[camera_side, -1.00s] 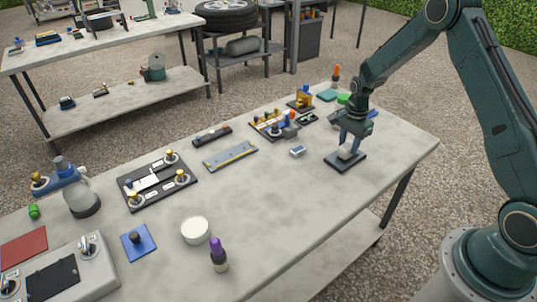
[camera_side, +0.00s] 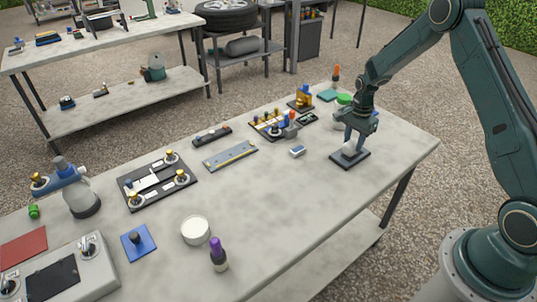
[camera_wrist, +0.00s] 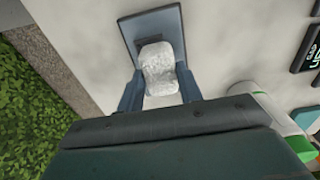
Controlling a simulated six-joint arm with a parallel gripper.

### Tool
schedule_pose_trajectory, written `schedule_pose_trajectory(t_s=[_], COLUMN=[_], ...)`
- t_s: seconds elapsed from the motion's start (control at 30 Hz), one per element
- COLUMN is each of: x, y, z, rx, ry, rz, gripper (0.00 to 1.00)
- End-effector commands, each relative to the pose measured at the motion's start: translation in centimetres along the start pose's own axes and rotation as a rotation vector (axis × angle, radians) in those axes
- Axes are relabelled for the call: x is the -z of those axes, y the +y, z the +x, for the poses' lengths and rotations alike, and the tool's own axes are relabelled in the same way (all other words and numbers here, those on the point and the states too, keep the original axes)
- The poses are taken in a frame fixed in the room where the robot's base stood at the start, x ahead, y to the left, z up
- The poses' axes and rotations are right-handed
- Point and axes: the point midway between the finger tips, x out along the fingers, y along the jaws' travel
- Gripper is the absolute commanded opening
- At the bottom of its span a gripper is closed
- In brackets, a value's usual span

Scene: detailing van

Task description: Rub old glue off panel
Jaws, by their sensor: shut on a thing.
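My gripper (camera_side: 351,148) is shut on a pale, crumpled wad (camera_side: 349,149) near the right end of the table. In the wrist view the wad (camera_wrist: 159,72) sits between the two fingers, over a dark square plate (camera_wrist: 138,24). The plate (camera_side: 338,162) also shows under the gripper in the side view; whether the wad touches it I cannot tell. A long grey-blue panel (camera_side: 228,157) with yellowish streaks lies flat on the table, left of my gripper and apart from it.
A small white-and-blue block (camera_side: 297,151) lies between panel and gripper. Behind are a dark tool (camera_side: 211,136) and a rack of small tools (camera_side: 268,125). A black fixture board (camera_side: 148,200) lies left. A white round tub (camera_side: 195,230) stands in front. The table's front right is clear.

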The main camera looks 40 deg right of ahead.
Motion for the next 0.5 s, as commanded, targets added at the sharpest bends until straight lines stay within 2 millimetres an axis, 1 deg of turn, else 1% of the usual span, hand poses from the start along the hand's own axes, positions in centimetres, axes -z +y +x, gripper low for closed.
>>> schedule_pose_trajectory(t_s=[0.17,0.5], x=[0.1,0.0], y=[-0.1,-0.1], z=[-0.7,-3.0], rx=[0.004,0.003], ry=[0.002,0.000], rz=[0.000,-0.001], gripper=[0.10,0.10])
